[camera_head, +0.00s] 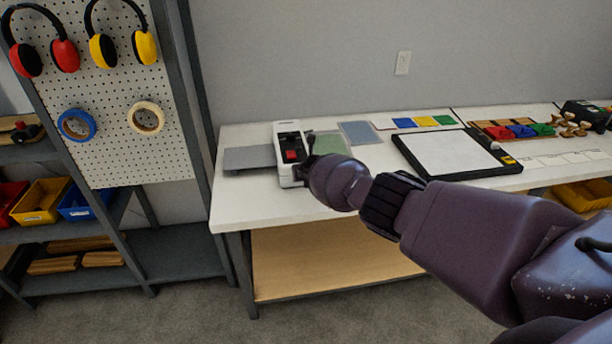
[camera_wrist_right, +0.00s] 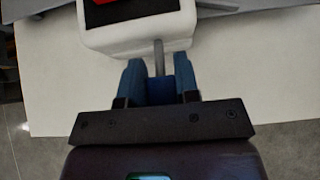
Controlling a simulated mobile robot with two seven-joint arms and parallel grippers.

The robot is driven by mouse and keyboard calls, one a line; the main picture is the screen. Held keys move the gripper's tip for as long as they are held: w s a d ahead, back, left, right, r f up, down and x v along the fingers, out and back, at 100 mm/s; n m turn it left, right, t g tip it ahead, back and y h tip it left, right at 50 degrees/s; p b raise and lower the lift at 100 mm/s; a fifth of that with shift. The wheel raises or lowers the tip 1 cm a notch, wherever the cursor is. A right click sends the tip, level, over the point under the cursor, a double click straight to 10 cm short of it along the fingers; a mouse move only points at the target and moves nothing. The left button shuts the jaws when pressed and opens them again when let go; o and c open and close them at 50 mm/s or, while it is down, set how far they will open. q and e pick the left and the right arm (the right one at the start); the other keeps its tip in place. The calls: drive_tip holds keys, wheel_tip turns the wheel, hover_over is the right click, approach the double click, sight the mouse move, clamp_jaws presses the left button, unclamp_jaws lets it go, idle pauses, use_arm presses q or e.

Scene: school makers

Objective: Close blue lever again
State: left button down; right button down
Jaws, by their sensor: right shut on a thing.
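The white machine (camera_head: 283,155) with a red switch on a dark panel stands at the left end of the white table. Its front end (camera_wrist_right: 140,32) fills the top of the right wrist view. A thin grey rod of the lever (camera_wrist_right: 159,57) sticks out from this end toward me and runs in between my right fingers. My right gripper (camera_wrist_right: 159,80) is shut on the lever; its blue grip is hard to tell from the blue finger parts. In the head view my right gripper (camera_head: 305,172) is at the machine's front right, mostly hidden by my wrist. My left gripper is out of view.
A grey plate (camera_head: 248,158) lies left of the machine, and green and blue-grey sheets lie to its right. A black-framed board (camera_head: 453,151) lies farther right. A pegboard shelf (camera_head: 115,115) stands left of the table. The table's front edge is close below my wrist.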

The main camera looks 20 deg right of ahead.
idle(0.5)
drive_tip(key=c, duration=0.8)
unclamp_jaws()
drive_tip(key=shift+c, duration=0.2)
